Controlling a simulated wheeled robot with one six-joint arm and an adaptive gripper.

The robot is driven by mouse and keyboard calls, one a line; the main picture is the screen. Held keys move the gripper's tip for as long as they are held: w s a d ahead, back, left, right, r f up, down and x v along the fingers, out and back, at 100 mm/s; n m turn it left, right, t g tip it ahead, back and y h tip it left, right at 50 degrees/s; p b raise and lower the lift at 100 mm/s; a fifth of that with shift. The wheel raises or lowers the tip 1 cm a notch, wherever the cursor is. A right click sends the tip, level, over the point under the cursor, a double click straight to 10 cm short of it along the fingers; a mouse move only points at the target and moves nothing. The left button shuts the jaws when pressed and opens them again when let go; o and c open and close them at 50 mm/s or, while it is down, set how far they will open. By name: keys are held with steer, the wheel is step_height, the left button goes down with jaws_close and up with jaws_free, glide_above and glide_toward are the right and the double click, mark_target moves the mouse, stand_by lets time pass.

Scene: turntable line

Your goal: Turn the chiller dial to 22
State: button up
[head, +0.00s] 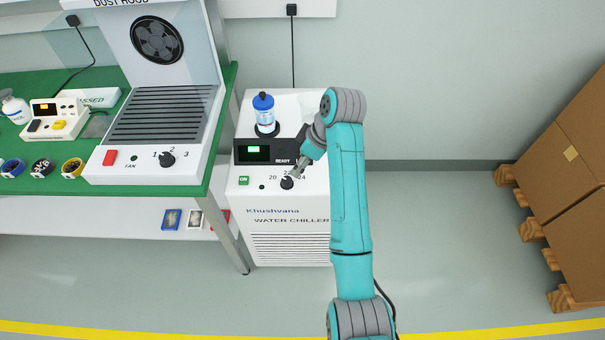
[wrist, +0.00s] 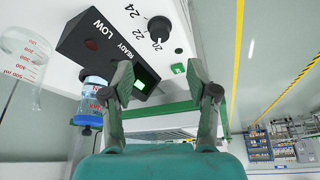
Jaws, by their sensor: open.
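The chiller dial (head: 287,183) is a small black round knob on the white front of the water chiller (head: 262,210), with marks 20, 22 and 24 around it. The dial also shows in the wrist view (wrist: 159,29), beyond the fingers. My gripper (head: 296,172) is just above and right of the dial in the head view and partly covers the numbers. In the wrist view my gripper (wrist: 160,68) has its two fingers wide apart with nothing between them, and the dial is apart from them.
A blue-capped bottle (head: 264,113) stands on the chiller, behind its black display panel (head: 270,151) with a lit green screen. A green ON switch (head: 243,181) is left of the dial. The green bench (head: 222,130) stands close left. Open floor (head: 440,240) lies to the right.

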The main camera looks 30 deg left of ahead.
mark_target(288, 180)
steer(key=x, duration=1)
steer(key=shift+f, duration=0.3)
jaws_close()
